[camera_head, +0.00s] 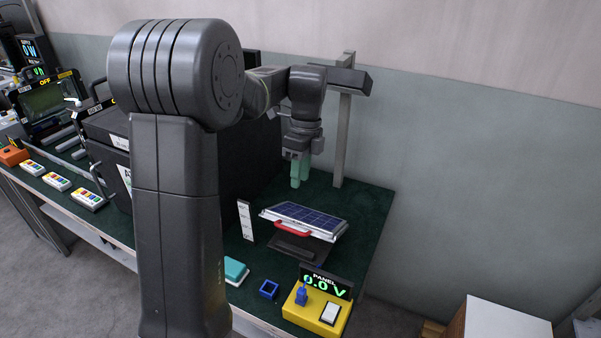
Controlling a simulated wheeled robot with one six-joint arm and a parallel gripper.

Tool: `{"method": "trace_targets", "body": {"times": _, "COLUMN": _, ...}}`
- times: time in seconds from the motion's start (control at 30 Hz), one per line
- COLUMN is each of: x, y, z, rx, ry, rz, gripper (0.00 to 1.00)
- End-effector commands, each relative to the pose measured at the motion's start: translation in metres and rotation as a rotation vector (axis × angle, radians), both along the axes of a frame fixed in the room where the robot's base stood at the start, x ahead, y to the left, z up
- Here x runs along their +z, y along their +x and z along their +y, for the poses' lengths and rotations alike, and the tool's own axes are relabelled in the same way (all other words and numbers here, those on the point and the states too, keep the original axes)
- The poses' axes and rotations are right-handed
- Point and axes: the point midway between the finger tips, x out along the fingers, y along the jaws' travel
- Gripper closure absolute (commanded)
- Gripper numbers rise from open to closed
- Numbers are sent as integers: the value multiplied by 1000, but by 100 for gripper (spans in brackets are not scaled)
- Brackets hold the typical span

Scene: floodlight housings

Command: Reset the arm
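My arm rises in the front of the head view and reaches away over the bench. My gripper (299,184) hangs at its end, with green fingers pointing down. It is above the back part of the dark green bench top (361,206), near a grey upright post (342,140). The fingers look close together, but at this size I cannot tell whether they are shut. I see no object clearly held between them. Part of the bench is hidden behind my arm.
A solar panel (303,221) with a red handle lies tilted below my gripper. A yellow meter box (316,313) reads 0.0 V at the front. A blue open block (269,289) and a teal box (235,271) are nearby. A large dark cabinet (255,165) stands left of my gripper.

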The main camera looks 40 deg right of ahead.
Motion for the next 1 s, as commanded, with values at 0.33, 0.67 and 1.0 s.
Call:
{"method": "trace_targets", "body": {"times": 0.33, "x": -1, "y": 0, "z": 0, "rx": 0, "ry": 0, "rz": 0, "gripper": 67}}
{"method": "trace_targets", "body": {"times": 0.67, "x": -21, "y": -2, "z": 5, "rx": 0, "ry": 4, "rz": 3, "gripper": 67}}
{"method": "trace_targets", "body": {"times": 1.0, "x": -86, "y": -8, "z": 18, "rx": 0, "ry": 7, "rz": 5, "gripper": 67}}
